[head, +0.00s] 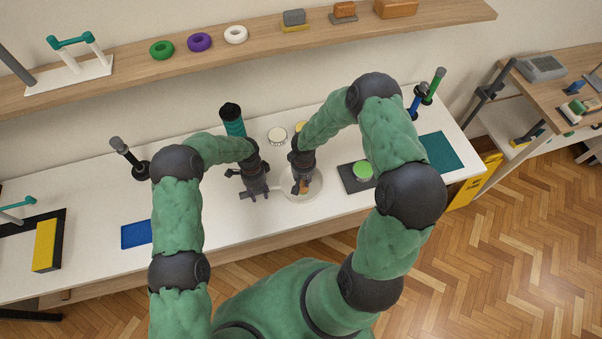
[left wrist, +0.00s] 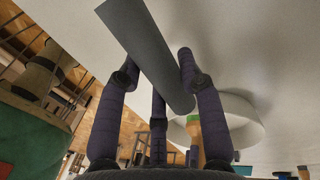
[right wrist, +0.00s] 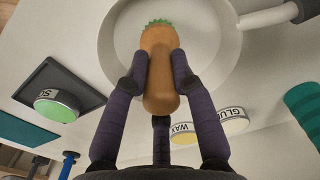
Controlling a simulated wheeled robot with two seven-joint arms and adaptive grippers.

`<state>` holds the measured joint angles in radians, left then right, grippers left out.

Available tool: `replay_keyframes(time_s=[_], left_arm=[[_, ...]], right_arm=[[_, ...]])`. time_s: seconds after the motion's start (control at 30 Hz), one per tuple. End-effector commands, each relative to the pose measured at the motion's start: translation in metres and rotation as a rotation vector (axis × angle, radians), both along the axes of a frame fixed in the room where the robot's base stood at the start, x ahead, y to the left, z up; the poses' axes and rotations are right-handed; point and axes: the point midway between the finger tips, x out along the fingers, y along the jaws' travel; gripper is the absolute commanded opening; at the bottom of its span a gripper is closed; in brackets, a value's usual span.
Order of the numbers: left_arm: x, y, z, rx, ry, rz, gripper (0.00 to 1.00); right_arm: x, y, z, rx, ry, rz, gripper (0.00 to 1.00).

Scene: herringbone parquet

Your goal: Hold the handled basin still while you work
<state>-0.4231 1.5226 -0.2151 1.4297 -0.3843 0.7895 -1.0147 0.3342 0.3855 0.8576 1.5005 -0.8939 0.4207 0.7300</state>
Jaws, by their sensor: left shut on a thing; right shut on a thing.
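The white handled basin (head: 312,190) stands on the white table; it also shows in the left wrist view (left wrist: 240,130) and the right wrist view (right wrist: 112,40). Its handle points left and ends in a dark grey grip (left wrist: 150,55). My left gripper (head: 257,190) is shut on this grip. My right gripper (head: 301,186) is shut on an orange-brown tool with green bristles (right wrist: 159,70), held over or inside the basin. Whether the bristles touch the basin floor I cannot tell.
A round green-topped button (head: 362,171) sits on a dark plate right of the basin. Round-lidded jars marked GLUE (right wrist: 232,118) and WAX (right wrist: 182,129) stand behind. A teal cylinder (head: 234,124) is behind my left gripper. A blue mat (head: 136,236) lies left.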

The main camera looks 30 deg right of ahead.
Motion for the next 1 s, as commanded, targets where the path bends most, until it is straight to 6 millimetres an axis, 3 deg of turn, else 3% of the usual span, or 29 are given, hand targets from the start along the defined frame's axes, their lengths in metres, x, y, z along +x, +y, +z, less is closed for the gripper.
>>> replay_keyframes(time_s=[0.17,0.3,1.0], left_arm=[[0.0,0.0,0.0,0.0,0.0,0.0,0.04],[0.0,0.0,0.0,0.0,0.001,0.0,0.04],[0.0,0.0,0.0,0.0,0.0,0.0,0.04]], right_arm=[[-0.016,0.004,0.0,0.001,0.0,0.001,0.0],[-0.014,0.003,0.023,-0.001,-0.004,-0.001,0.0],[-0.014,0.004,0.079,0.0,-0.002,0.001,0.0]])
